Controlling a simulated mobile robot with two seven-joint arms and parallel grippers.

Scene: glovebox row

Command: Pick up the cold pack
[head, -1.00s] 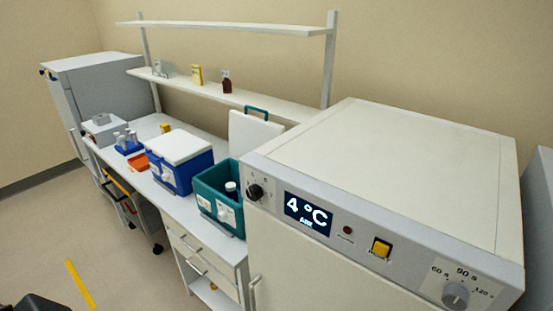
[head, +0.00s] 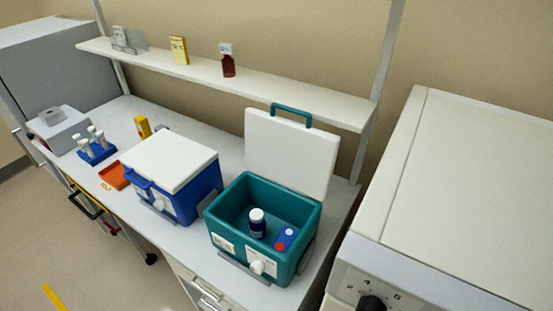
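A teal cooler box (head: 230,266) stands open on the bench, its white lid (head: 288,150) raised at the back. Inside, on the floor at the right, lies a small flat blue item with a pale patch and a red end (head: 286,239); it looks like the cold pack, but its label is too small to read. A dark blue bottle with a white cap (head: 257,223) stands upright to its left inside the same box. Neither of my grippers shows in the head view.
A blue cooler with a shut white lid (head: 172,160) stands left of the teal one. An orange tray (head: 114,177) and a blue tube rack (head: 97,153) sit further left. A shelf (head: 275,98) runs above the bench. A large cabinet (head: 470,200) stands at the right.

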